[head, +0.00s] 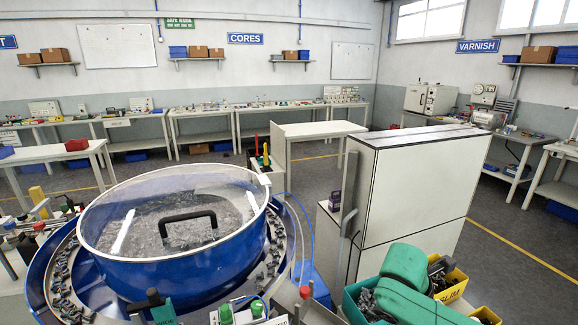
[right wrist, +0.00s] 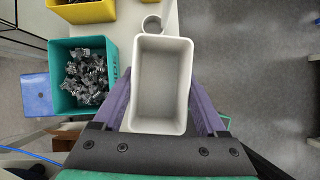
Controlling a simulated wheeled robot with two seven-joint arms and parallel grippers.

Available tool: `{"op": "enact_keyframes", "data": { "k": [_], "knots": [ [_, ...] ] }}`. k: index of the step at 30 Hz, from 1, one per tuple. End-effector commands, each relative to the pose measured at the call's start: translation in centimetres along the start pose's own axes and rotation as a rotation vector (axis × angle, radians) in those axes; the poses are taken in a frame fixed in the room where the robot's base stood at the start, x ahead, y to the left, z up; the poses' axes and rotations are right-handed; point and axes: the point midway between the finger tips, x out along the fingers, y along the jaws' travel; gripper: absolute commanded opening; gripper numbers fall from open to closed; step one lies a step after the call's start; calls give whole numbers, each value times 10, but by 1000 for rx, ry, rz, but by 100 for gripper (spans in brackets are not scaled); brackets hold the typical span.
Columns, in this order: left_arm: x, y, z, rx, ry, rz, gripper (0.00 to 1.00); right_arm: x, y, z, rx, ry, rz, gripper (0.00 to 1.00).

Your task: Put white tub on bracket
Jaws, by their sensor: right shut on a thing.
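The white tub (right wrist: 160,85) is in the right wrist view, a deep rectangular open box that looks empty. My right gripper (right wrist: 160,106) is shut on it, with a purple finger against each long side. A small pale ring (right wrist: 152,22) shows just beyond the tub's far end; I cannot tell whether it is part of the bracket. I cannot make out the bracket surely in either view. In the head view my green right arm is at the lower right, and its fingers and the tub are hidden. My left gripper is not in view.
A teal bin (right wrist: 115,63) of metal parts stands left of the tub, with a yellow bin (right wrist: 85,10) beyond it. Open floor (right wrist: 250,60) lies to the right. In the head view a large blue bowl with a clear lid (head: 175,270) fills the left, and a pale cabinet (head: 415,190) stands right.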

Motion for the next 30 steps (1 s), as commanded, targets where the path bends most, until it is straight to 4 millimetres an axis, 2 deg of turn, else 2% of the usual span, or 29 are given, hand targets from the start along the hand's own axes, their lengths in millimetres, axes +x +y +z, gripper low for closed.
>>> {"op": "enact_keyframes", "data": {
  "k": [2, 7, 12, 15, 18, 21, 30],
  "knots": [
    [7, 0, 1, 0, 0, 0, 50, 6, 2, -19, 107, -3, -55, 16],
    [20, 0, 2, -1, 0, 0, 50, 20, -5, -80, 489, -2, -277, 16],
    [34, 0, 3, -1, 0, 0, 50, 26, -25, -144, 954, 2, -559, 16],
    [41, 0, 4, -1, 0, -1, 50, 22, -37, -172, 1203, 4, -706, 16],
    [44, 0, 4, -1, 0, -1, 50, 17, -45, -187, 1379, 3, -801, 16],
    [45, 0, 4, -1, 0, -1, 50, 12, -48, -194, 1469, 2, -845, 16],
    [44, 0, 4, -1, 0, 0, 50, 10, -49, -196, 1490, 2, -855, 16]
  ]
}}
